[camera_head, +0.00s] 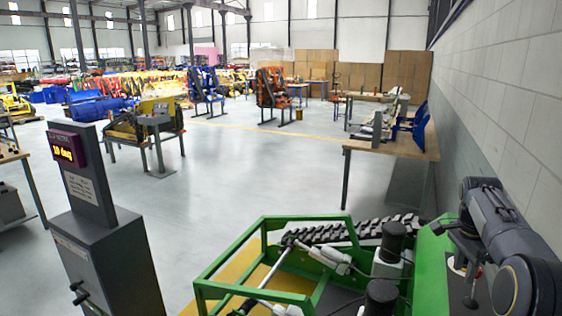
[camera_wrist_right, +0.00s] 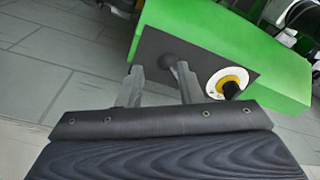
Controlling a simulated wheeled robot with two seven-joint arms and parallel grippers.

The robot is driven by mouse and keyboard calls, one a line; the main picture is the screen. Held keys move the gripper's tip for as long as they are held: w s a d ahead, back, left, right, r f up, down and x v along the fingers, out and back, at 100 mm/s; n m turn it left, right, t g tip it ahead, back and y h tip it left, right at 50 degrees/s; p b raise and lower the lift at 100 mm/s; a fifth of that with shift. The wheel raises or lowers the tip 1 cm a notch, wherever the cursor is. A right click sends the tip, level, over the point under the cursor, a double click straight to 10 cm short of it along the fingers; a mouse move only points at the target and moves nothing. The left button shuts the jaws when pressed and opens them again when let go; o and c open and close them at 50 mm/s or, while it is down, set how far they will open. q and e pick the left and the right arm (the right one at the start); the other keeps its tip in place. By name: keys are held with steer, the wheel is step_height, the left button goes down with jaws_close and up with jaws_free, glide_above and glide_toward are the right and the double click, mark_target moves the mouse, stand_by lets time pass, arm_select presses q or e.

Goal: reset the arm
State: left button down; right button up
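My right arm comes in from the right in the head view, and its gripper (camera_head: 468,285) points down at the green machine (camera_head: 433,262). In the right wrist view my right gripper (camera_wrist_right: 158,72) has its two fingers apart, with nothing clearly held between them. Just beyond the fingertips is a dark panel (camera_wrist_right: 202,50) on the green body, with a dark round knob (camera_wrist_right: 170,59) close to the right finger. I cannot tell whether they touch. A black knob on a yellow ring (camera_wrist_right: 229,84) sits to the right. My left gripper is out of view.
A grey post with a lit display (camera_head: 68,150) stands at the left front. A tracked carrier with a green frame (camera_head: 240,288) fills the lower middle. A wooden bench (camera_head: 405,146) stands by the right wall (camera_head: 515,110). The grey floor (camera_head: 250,170) between is open.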

steer(key=s+a+n+t+y+b, duration=0.2)
steer(key=s+a+n+t+y, duration=0.3)
steer(key=s+a+n, duration=1.2)
steer(key=s+a+f, duration=0.6)
steer(key=s+a, duration=0.3)
steer(key=s, duration=0.4)
steer(key=shift+a+f+b, duration=0.15)
steer(key=shift+a+b, duration=0.05)
steer(key=shift+b, duration=0.15)
steer(key=shift+m, duration=0.3)
